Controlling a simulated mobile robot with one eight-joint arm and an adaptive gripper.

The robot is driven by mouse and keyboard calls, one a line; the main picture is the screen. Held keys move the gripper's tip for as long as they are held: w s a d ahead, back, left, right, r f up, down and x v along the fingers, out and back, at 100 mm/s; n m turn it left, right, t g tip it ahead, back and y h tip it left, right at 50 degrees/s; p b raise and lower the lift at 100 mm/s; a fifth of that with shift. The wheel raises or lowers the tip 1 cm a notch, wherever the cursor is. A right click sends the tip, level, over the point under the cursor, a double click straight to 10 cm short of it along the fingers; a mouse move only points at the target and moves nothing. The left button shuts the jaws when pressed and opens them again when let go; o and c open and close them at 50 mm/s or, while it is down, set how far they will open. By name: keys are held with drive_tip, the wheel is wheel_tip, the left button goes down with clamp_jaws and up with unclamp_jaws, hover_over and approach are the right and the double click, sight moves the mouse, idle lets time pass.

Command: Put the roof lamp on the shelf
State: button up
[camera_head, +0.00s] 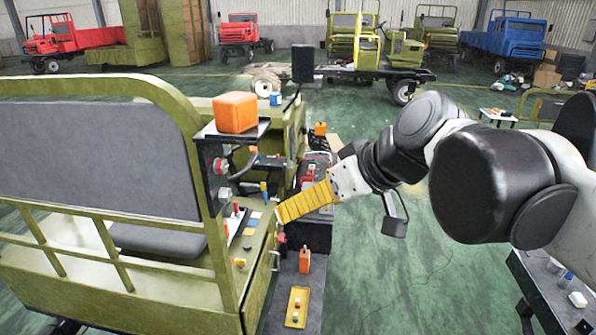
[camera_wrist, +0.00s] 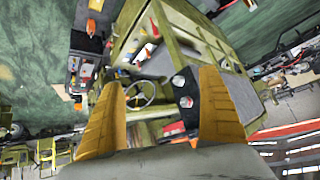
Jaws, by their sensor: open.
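An orange block-shaped lamp (camera_head: 236,112), which looks like the roof lamp, sits on a small black plate-like shelf (camera_head: 262,129) at the top corner post of the green vehicle cab. My gripper (camera_head: 279,214) has yellow fingers and is to the right of and below that lamp, apart from it, beside the cab's side. In the wrist view my gripper (camera_wrist: 165,75) is open, with its two fingers wide apart and nothing held. Between them shows a black panel with round knobs (camera_wrist: 184,90). A red-orange patch below it may be the lamp; I cannot tell.
The green cab (camera_head: 100,270) with its grey back panel fills the left. Small orange items and a yellow tray (camera_head: 297,306) lie on the dark surface beside it. A dark table (camera_head: 555,290) stands lower right. The green floor between is clear. Other trucks stand behind.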

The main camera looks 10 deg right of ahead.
drive_tip(key=s+d+f+m+h, duration=0.2)
drive_tip(key=s+d+f, duration=0.1)
drive_tip(key=f, duration=0.4)
drive_tip(key=s+d+f+m+h, duration=0.2)
drive_tip(key=s+d+f+h, duration=0.1)
drive_tip(key=s+f, duration=0.3)
wheel_tip(320, 180, down, 2)
drive_tip(key=shift+d+f+m, duration=0.1)
drive_tip(key=shift+d+m, duration=0.2)
drive_tip(key=shift+d, duration=0.2)
wheel_tip(320, 180, down, 38)
drive_tip(key=b, duration=3.8)
